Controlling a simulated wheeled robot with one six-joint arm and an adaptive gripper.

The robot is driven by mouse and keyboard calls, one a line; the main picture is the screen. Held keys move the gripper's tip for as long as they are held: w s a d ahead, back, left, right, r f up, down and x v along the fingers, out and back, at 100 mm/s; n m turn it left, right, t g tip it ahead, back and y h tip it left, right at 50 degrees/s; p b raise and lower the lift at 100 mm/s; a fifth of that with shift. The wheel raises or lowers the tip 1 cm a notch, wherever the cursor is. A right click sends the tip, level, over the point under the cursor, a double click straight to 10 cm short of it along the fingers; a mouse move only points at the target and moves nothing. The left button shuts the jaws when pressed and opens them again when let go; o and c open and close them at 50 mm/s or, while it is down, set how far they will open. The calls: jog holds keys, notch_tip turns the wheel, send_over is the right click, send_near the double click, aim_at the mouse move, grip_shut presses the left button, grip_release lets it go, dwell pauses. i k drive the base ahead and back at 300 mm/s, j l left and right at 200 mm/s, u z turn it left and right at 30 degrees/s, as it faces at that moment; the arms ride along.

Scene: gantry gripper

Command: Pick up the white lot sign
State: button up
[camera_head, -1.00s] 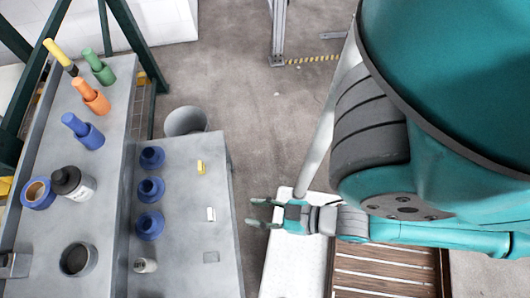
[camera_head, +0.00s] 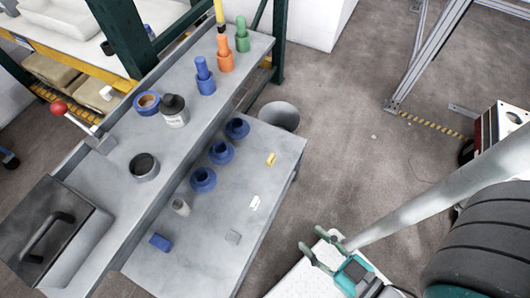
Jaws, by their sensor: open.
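A small white block, which looks like the white lot sign (camera_head: 255,203), stands on the lower grey bench (camera_head: 215,268) near its right side. It is too small for me to read any marking. A similar yellow piece (camera_head: 270,159) is farther back, and a grey one (camera_head: 233,237) lies nearer.
Blue flanged cups (camera_head: 221,153) stand in a row left of the sign, with a pale bottle (camera_head: 181,207) and a blue block (camera_head: 160,242). The raised shelf holds a dark-topped jar (camera_head: 174,112). A grey bin (camera_head: 279,116) stands behind the bench.

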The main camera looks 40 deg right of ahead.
aim_at(254, 204)
jog(key=k+j+z, duration=0.15)
jog(key=k, duration=0.35)
jog(key=k+j+z, duration=0.15)
jog(key=k, duration=0.35)
jog(key=j, duration=0.1)
